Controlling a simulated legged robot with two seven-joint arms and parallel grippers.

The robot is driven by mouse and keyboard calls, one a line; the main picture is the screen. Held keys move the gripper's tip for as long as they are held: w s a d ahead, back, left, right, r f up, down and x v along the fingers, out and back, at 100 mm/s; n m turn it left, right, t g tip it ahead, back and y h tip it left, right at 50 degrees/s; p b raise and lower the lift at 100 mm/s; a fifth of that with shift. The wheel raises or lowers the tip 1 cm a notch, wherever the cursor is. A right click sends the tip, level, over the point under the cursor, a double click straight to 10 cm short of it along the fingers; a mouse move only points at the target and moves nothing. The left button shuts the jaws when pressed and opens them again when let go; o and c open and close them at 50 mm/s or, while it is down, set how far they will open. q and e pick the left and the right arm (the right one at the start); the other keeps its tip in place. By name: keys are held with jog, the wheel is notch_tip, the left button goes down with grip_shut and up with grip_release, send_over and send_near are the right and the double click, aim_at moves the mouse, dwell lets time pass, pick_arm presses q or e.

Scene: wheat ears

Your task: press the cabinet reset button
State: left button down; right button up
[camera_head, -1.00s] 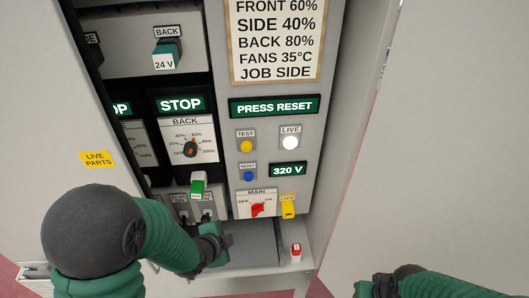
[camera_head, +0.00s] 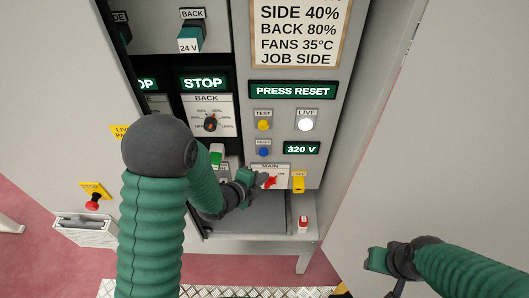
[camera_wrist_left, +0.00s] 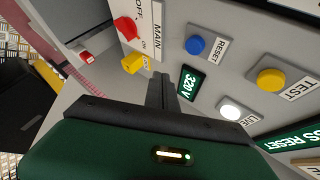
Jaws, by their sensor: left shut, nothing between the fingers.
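The blue reset button (camera_head: 263,152) is on the cabinet panel, below the yellow test button (camera_head: 263,125) and left of the 320 V display (camera_head: 301,149). It also shows in the left wrist view (camera_wrist_left: 196,45), with its RESET label beside it. My left gripper (camera_head: 262,180) is shut and empty in front of the panel, just below the reset button and over the main switch area. In the left wrist view its fingers (camera_wrist_left: 161,80) are apart in the picture from the blue button. My right gripper (camera_head: 372,262) is at the lower right, away from the panel; its fingers are not clear.
The red main switch (camera_head: 269,182) and yellow lock (camera_head: 298,184) are close to my left gripper. The sign above reads PRESS RESET (camera_head: 292,90). A red-and-white item (camera_head: 303,223) stands on the shelf. A red emergency button (camera_head: 92,204) is at the left.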

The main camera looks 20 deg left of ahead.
aim_at(263, 152)
pick_arm(q)
jog(key=w+a, duration=0.2)
jog(key=w, duration=0.3)
jog(key=shift+w+a, duration=0.2)
jog(key=shift+w, duration=0.15)
pick_arm(e)
jog(key=shift+a+r, duration=0.35)
jog(key=shift+r, duration=0.1)
pick_arm(q)
jog(key=shift+d, duration=0.3)
pick_arm(e)
jog(key=shift+d, duration=0.35)
pick_arm(q)
jog(key=shift+a, duration=0.2)
pick_arm(e)
jog(key=shift+a, duration=0.25)
pick_arm(q)
jog(key=shift+d, duration=0.15)
pick_arm(e)
jog(key=shift+d, duration=0.15)
pick_arm(q)
jog(key=shift+w+r, duration=0.1)
jog(key=shift+w, duration=0.2)
pick_arm(e)
jog(key=shift+f, duration=0.15)
